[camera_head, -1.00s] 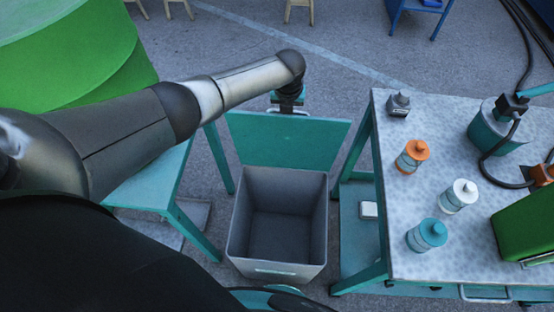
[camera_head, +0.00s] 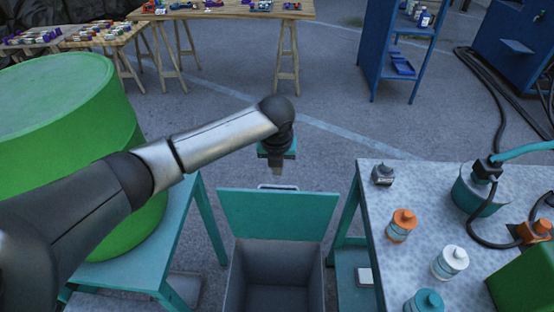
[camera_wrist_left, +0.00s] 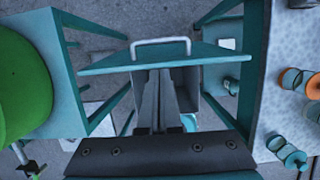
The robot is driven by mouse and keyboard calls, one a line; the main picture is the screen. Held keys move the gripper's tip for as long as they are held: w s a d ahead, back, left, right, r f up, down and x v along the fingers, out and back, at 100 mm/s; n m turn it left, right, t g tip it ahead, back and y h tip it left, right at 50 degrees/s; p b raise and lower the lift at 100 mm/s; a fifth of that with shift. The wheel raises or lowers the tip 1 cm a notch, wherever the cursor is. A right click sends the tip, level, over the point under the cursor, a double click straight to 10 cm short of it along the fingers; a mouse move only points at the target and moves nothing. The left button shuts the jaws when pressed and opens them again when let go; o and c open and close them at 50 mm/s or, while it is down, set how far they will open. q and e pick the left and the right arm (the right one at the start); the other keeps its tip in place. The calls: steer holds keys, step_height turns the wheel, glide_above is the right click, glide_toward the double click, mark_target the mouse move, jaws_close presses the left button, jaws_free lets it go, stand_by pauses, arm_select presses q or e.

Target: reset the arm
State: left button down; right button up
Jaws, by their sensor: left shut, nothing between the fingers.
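My left arm reaches in from the left in the head view. My left gripper (camera_head: 277,172) points down just above the raised lid's handle in the picture, with its fingers shut and nothing held. In the left wrist view, its closed fingers (camera_wrist_left: 158,72) appear in front of the teal lid (camera_wrist_left: 150,60). The grey bin (camera_head: 275,255) stands below, with its teal lid (camera_head: 278,213) open. My right gripper is not in view.
A green drum (camera_head: 75,150) on a teal stand (camera_head: 130,273) is at left. A speckled worktable (camera_head: 395,270) at right holds orange (camera_head: 402,226), white (camera_head: 450,262) and teal (camera_head: 424,302) bottles. Wooden tables (camera_head: 225,12) and a blue shelf (camera_head: 400,45) stand behind. Floor beyond the bin is clear.

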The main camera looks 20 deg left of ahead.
arm_select(q)
steer(key=shift+v, duration=1.35)
